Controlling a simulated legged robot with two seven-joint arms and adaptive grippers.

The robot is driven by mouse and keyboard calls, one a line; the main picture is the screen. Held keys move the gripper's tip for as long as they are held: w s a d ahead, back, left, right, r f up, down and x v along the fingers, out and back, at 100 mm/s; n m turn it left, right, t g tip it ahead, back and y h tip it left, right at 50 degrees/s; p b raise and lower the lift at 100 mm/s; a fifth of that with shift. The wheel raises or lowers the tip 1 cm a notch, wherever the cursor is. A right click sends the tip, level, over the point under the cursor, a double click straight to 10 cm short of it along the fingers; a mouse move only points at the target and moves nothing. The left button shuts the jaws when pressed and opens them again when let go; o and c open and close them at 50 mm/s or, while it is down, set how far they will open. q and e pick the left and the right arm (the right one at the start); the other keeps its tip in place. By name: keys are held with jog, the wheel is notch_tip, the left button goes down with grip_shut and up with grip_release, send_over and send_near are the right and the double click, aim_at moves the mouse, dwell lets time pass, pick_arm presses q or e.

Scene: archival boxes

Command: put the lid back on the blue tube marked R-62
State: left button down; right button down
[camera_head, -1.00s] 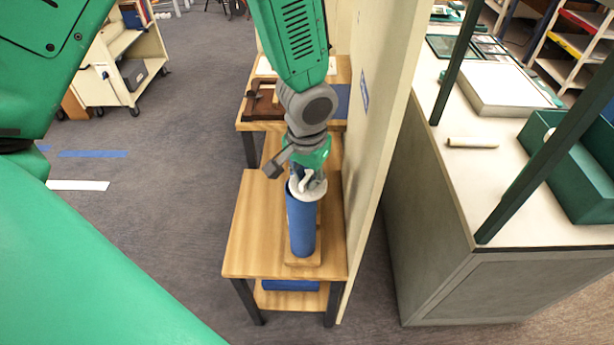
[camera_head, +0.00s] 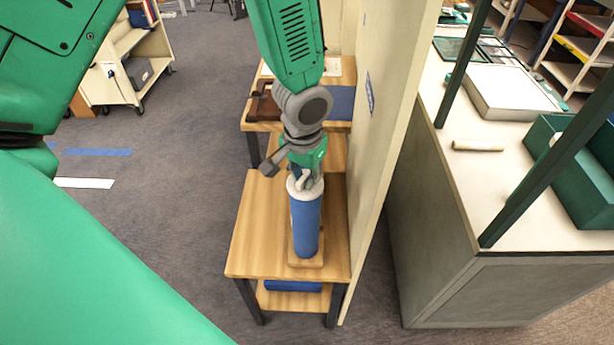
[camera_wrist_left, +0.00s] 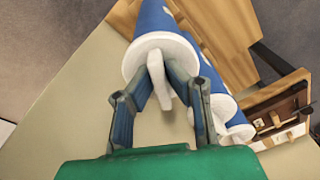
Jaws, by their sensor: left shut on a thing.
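The blue tube (camera_head: 305,228) stands upright on a small wooden base on the near wooden table in the head view. Its white lid (camera_head: 293,189) sits at the tube's top; I cannot tell whether a small gap remains. My left gripper (camera_head: 304,182) is directly above, pointing down, with its fingers at the lid. In the left wrist view, the gripper (camera_wrist_left: 160,90) is shut on the white upright tab of the lid (camera_wrist_left: 134,62), which lines up with the end of the blue tube (camera_wrist_left: 155,17). The R-62 mark is not readable. My right gripper is out of view.
Further blue, white-ended shapes (camera_wrist_left: 222,104) show beside the tube in the left wrist view. A cream partition (camera_head: 378,150) rises close to the table's right side. A brown tray (camera_head: 262,106) lies on the farther table. A blue roll (camera_head: 293,286) lies on the lower shelf.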

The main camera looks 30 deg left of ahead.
pick_arm(q)
jog(key=shift+a, duration=0.2)
jog(key=shift+d+p, duration=0.3)
dwell(0.3)
dwell(0.4)
jog(key=c, duration=1.5)
grip_release()
jog(key=shift+o, duration=0.3)
jog(key=o, duration=0.4)
jog(key=shift+r+p, duration=3.4)
jog(key=shift+r, duration=0.15)
